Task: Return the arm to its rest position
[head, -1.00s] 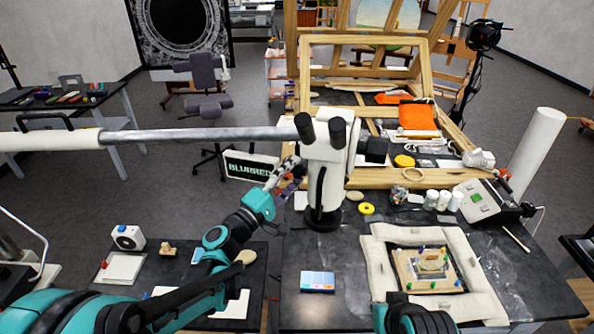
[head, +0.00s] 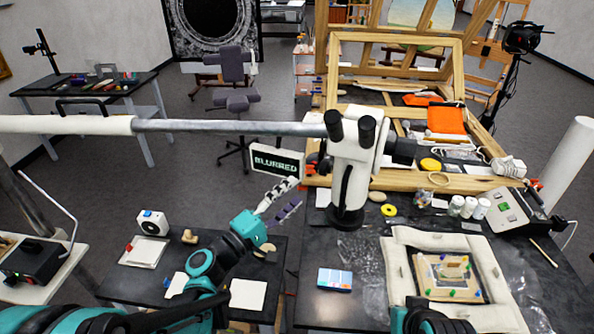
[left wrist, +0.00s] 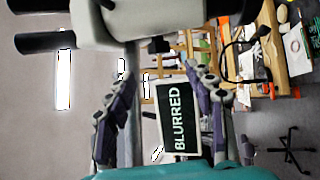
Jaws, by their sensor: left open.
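My left arm comes in from the lower left in the head view. Its gripper (head: 280,199) is raised above the far edge of the left dark table, left of the white microscope (head: 352,170). In the left wrist view the two fingers of this gripper (left wrist: 160,115) stand wide apart with nothing between them. A dark sign reading "BLURRED" (left wrist: 178,118) shows behind the gap, and it also shows in the head view (head: 277,160). My right arm shows only as a dark and teal part at the bottom edge; its gripper is not visible.
The microscope's long boom (head: 230,128) crosses above the left table. The right dark table (head: 330,307) holds a padded frame (head: 398,275) with a gilt fragment (head: 450,272), a blue box (head: 335,279) and several jars. A wooden easel frame (head: 400,181) stands behind.

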